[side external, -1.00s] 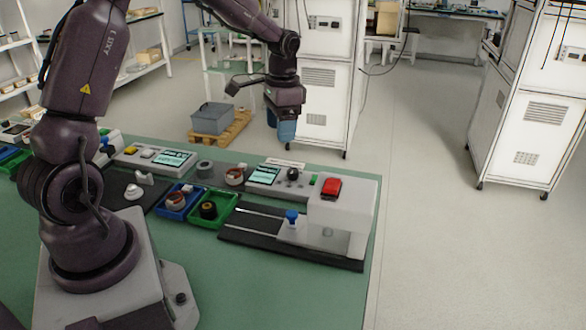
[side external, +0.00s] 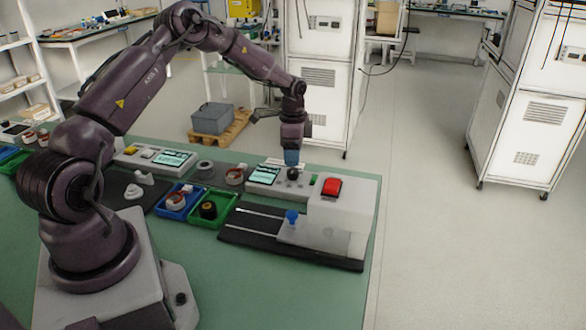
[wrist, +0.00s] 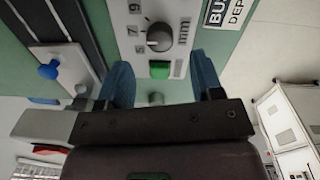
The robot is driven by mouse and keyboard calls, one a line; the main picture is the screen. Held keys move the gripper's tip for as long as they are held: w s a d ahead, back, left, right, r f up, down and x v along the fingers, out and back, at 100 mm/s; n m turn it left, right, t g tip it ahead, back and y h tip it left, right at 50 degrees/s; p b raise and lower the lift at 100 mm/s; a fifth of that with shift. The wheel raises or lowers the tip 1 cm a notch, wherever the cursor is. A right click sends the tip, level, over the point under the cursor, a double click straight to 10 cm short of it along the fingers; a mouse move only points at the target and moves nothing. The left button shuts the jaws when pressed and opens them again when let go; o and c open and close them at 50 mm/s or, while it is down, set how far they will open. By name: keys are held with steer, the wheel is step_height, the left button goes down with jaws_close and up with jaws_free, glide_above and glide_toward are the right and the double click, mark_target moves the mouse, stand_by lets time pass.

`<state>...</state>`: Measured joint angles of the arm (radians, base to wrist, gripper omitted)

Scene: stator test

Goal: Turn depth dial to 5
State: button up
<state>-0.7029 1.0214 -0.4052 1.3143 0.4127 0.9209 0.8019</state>
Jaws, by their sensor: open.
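The depth dial (wrist: 159,37) is a dark round knob on a light panel with numbers printed beside it and "mm" at the right. I cannot tell which number it points at. In the side external view the dial (side external: 293,174) is a small dark knob on the grey test station's panel, right of its screen (side external: 265,174). My gripper (side external: 292,157) points down with its blue fingers just above the dial. In the wrist view the two blue fingers of my gripper (wrist: 162,80) are spread apart with nothing between them, and the dial shows ahead of them.
A green button (wrist: 159,70) sits on the panel beside the dial. A red button (side external: 331,188) tops the raised grey housing to the right. A blue knob (side external: 291,217) stands in front. Blue (side external: 165,206) and green (side external: 220,222) bins lie to the left.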

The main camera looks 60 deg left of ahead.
mark_target(293, 170)
step_height(293, 170, down, 5)
steer(key=shift+d+f, duration=0.1)
stand_by(0.3)
steer(key=c, duration=0.9)
